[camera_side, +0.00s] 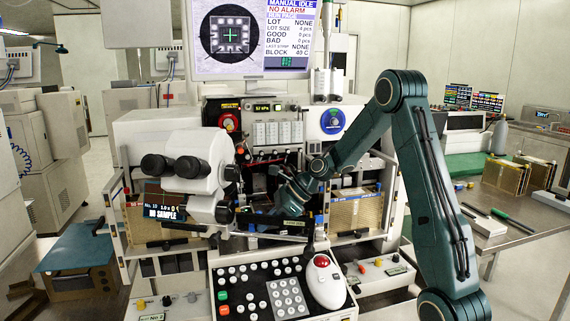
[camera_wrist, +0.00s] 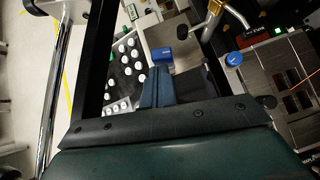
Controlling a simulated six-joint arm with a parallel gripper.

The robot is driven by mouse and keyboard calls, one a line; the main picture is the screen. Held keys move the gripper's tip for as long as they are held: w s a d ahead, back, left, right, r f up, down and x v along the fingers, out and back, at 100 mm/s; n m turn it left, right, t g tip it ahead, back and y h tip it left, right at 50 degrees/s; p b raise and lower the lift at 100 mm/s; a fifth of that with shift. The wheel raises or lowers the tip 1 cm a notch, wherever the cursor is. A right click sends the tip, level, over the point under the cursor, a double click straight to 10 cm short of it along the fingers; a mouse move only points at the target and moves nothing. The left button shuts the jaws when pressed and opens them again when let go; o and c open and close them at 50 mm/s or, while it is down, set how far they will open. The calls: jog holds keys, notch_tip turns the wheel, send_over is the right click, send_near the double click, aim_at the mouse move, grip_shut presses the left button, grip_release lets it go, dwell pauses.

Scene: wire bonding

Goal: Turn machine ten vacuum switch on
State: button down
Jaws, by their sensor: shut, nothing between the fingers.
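The wire bonding machine (camera_side: 150,135) fills the middle of the side view. A small display (camera_side: 166,211) on it reads "No. 10" and "NO SAMPLE". My gripper (camera_side: 258,216) is low at the machine's work area, behind the microscope (camera_side: 196,160) and partly hidden. In the wrist view my gripper (camera_wrist: 157,80) is shut and empty, its two fingers together. A blue block (camera_wrist: 161,57) lies just beyond the fingertips; I cannot tell if they touch. A blue round knob (camera_wrist: 234,60) is to the right. I cannot tell which control is the vacuum switch.
A keypad panel (camera_side: 235,298) with a red trackball (camera_side: 322,261) stands in front. Brown magazines (camera_side: 357,212) flank the work area. A monitor (camera_side: 250,40) hangs above. A metal post (camera_wrist: 50,90) and a brass-coloured fitting (camera_wrist: 214,18) are near my gripper.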

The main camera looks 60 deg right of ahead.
jog(key=s+d, duration=0.2)
jog(key=shift+s+d, duration=0.25)
jog(key=shift+d, duration=0.05)
jog(key=v, duration=1)
jog(key=shift+s, duration=0.15)
jog(key=x, duration=0.9)
jog(key=shift+f, duration=0.15)
jog(key=w, duration=0.1)
jog(key=w+a, duration=0.1)
jog(key=shift+w+a+f, duration=0.15)
jog(key=shift+w+a, duration=0.05)
jog(key=shift+w, duration=0.2)
jog(key=shift+w+a, duration=0.4)
jog(key=shift+w, duration=0.25)
